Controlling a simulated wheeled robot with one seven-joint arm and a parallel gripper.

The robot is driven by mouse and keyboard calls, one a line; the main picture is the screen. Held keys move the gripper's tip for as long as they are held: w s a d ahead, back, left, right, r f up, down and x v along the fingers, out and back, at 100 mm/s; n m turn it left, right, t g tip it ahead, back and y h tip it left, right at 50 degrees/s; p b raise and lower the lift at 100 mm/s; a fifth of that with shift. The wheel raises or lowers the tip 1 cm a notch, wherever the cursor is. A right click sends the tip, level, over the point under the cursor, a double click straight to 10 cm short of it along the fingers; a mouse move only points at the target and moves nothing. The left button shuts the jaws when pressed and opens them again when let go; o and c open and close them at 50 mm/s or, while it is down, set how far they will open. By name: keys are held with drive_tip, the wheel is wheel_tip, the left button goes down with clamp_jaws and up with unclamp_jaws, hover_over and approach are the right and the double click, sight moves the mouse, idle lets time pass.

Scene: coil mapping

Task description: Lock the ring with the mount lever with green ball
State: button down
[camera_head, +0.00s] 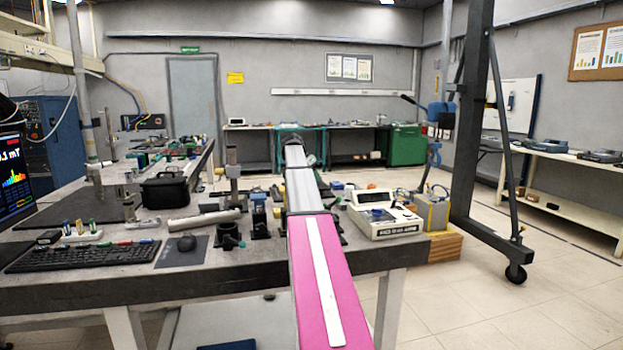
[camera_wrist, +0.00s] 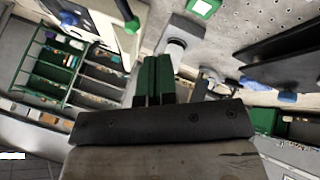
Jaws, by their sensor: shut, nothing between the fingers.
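In the wrist view, my gripper (camera_wrist: 154,62) has its two green fingers together, with nothing between them. A dark lever with a green ball end (camera_wrist: 132,25) reaches in from the top edge, just above and left of the fingertips. It looks apart from the fingers, though the depth gap is hard to judge. A pale mount with a round face (camera_wrist: 178,48) sits to the right of the fingertips; I cannot tell whether it carries the ring. In the head view, my arm reaches over the bench and hides the work spot.
In the wrist view, blue knobs show at the upper left (camera_wrist: 69,18) and right (camera_wrist: 285,97). In the head view, the crowded bench (camera_head: 150,285) holds a white instrument (camera_head: 385,216), a black case (camera_head: 164,190) and a keyboard (camera_head: 82,256).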

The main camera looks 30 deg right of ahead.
sight(333, 205)
drive_tip(key=s+d+f, duration=0.4)
drive_tip(key=s+f, duration=0.1)
drive_tip(key=f, duration=0.1)
drive_tip(key=shift+s+d+f, duration=0.15)
drive_tip(key=shift+s+d, duration=0.15)
